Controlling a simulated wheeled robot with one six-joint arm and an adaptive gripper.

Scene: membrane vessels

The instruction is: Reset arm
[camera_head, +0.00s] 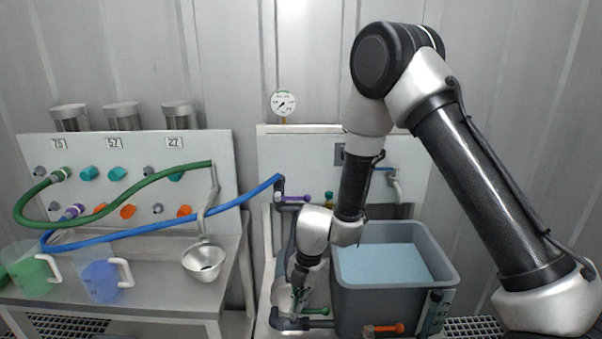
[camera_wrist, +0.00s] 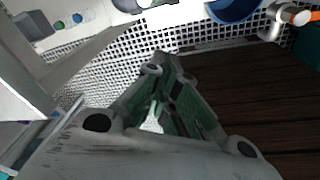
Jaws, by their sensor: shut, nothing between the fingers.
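My arm reaches in from the right in the head view and bends down over the sink area. My gripper (camera_head: 300,300) points down in front of the left side of the grey tub, close to a green-handled valve. In the wrist view my gripper (camera_wrist: 172,68) is shut, its fingers together with nothing between them. Below it lie a white perforated grating and a dark brown slatted surface.
The grey tub (camera_head: 385,315) holds blue liquid. An orange-handled valve (camera_head: 384,329) sits low on its front. A blue hose (camera_head: 150,230) and a green hose (camera_head: 130,192) run at left. A steel bowl (camera_head: 204,262), a green jug (camera_head: 30,275) and a blue jug (camera_head: 102,279) are on the left bench.

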